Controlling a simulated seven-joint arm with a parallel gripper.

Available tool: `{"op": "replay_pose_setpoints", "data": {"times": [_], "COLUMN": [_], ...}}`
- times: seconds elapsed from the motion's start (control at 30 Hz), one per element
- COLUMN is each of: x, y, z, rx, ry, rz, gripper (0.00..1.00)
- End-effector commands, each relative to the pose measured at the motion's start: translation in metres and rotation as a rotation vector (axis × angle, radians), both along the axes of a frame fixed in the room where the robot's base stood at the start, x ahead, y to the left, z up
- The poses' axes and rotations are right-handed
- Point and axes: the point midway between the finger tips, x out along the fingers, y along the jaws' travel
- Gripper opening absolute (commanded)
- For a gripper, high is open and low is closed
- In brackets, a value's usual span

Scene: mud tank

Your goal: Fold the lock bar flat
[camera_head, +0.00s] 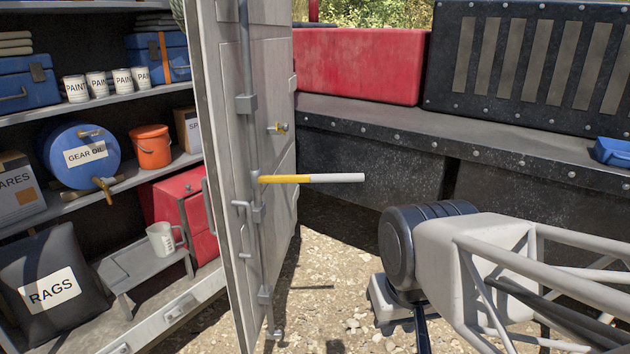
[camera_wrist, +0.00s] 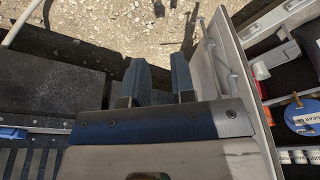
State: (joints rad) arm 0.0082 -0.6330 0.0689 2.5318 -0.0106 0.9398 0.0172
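The lock bar (camera_head: 337,178), yellow near the door and pale grey at its outer end, sticks out level from the open grey cabinet door (camera_head: 275,90). It meets the upright rod (camera_head: 246,150) on the door. My gripper (camera_wrist: 160,78) shows in the wrist view as two blue-grey fingers with a gap between them, open and empty. The door (camera_wrist: 238,85) stands to the right of the fingers there, apart from them. I cannot make out the yellow bar in the wrist view. In the head view my wrist is right of and below the bar; the fingers are not clear.
Cabinet shelves at left hold a blue gear oil drum (camera_head: 82,155), an orange bucket (camera_head: 152,146) and a rags bag (camera_head: 52,280). A dark ledge (camera_head: 460,145) with a red box (camera_head: 358,66) runs behind. Gravel ground lies open below the bar.

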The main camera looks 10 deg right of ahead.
Motion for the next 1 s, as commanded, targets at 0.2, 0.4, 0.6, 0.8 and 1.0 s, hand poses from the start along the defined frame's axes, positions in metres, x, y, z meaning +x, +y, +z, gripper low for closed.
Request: {"op": "replay_pose_setpoints", "data": {"times": [0.2,0.4,0.6,0.8,1.0], "x": [0.013,0.047,0.097,0.15,0.199], "y": [-0.002,-0.006,-0.015,-0.025,-0.037], "z": [0.0,0.0,0.002,0.006,0.01], "rx": [-0.001,-0.005,-0.011,-0.02,-0.03], "ry": [-0.033,-0.118,-0.254,-0.403,-0.55], "rz": [-0.004,-0.015,-0.031,-0.045,-0.058], "gripper": [0.0,0.0,0.0,0.0,0.0]}}
